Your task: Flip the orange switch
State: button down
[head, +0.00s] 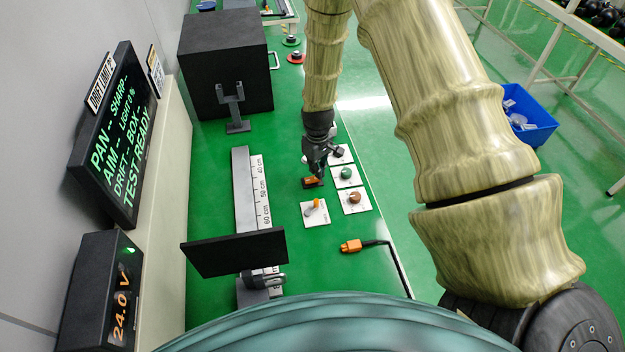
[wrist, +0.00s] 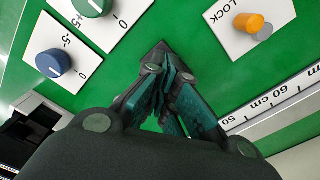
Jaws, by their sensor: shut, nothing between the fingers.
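The orange switch (head: 311,182) is an orange rocker in a small black housing on the green table, in the head view. My gripper (head: 316,172) points down right at it and covers part of it; I cannot tell whether they touch. In the wrist view my gripper (wrist: 168,90) has its fingers together and empty. The fingers hide the orange rocker there. A dark shape shows past the fingertips, too hidden to name for sure.
A LOCK plate with an orange peg (wrist: 249,22) lies beside the switch. Plates with a green knob (head: 346,173), a brown knob (head: 355,197) and a blue knob (wrist: 54,63) lie close by. A ruler rail (head: 247,190) is left; an orange plug (head: 351,246) lies nearer.

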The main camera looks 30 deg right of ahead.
jog(key=shift+f+b, duration=0.65)
jog(key=shift+f, duration=0.55)
dwell(0.9)
jog(key=shift+r, duration=0.1)
jog(key=shift+r+p, duration=2.2)
jog(key=shift+r, duration=1.25)
